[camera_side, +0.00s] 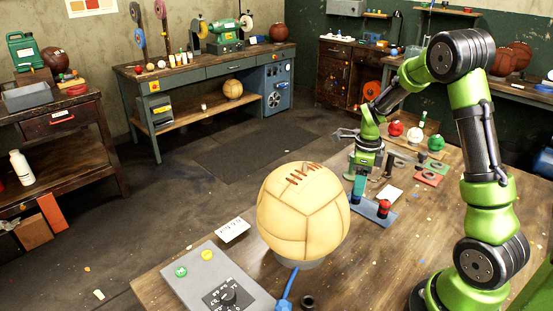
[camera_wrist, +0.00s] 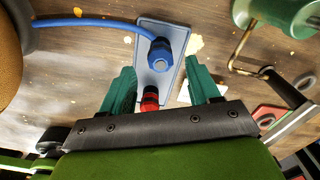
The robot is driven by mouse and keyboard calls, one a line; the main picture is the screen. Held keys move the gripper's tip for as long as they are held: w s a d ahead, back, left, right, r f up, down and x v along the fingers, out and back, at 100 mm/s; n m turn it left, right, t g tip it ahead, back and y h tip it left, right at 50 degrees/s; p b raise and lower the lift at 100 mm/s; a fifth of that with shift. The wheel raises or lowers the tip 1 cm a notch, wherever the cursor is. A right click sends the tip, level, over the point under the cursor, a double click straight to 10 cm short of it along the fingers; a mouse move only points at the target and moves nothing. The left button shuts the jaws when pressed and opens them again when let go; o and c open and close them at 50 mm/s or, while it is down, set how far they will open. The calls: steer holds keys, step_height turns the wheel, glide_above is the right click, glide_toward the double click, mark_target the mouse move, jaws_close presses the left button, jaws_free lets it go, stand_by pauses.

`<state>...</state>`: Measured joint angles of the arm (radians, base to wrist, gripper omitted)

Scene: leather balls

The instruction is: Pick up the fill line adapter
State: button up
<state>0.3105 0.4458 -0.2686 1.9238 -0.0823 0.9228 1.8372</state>
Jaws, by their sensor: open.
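In the wrist view a blue-grey plate (camera_wrist: 150,28) bears a blue hex fitting (camera_wrist: 161,54) with a blue hose (camera_wrist: 85,22) beside it, and a red-and-black fitting (camera_wrist: 150,98). No label shows which fitting is the fill line adapter. The plate (camera_side: 366,209) and red fitting (camera_side: 384,209) also show in the side view, on the bench. My gripper (camera_wrist: 160,76) is open, its green fingers spread either side of the plate area and apart from both fittings. In the side view my gripper (camera_side: 359,188) hangs low over the plate; its exact height is unclear.
A large tan leather ball (camera_side: 303,215) sits on a stand left of my gripper. A grey control box (camera_side: 205,272) with a dial is at the front left. Red, white and green small balls (camera_side: 415,134) and flat parts lie behind. Bench space right of the plate is fairly clear.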

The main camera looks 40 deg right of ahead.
steer(key=shift+w+f, duration=0.15)
steer(key=shift+f, duration=1.8)
steer(key=c, duration=1.1)
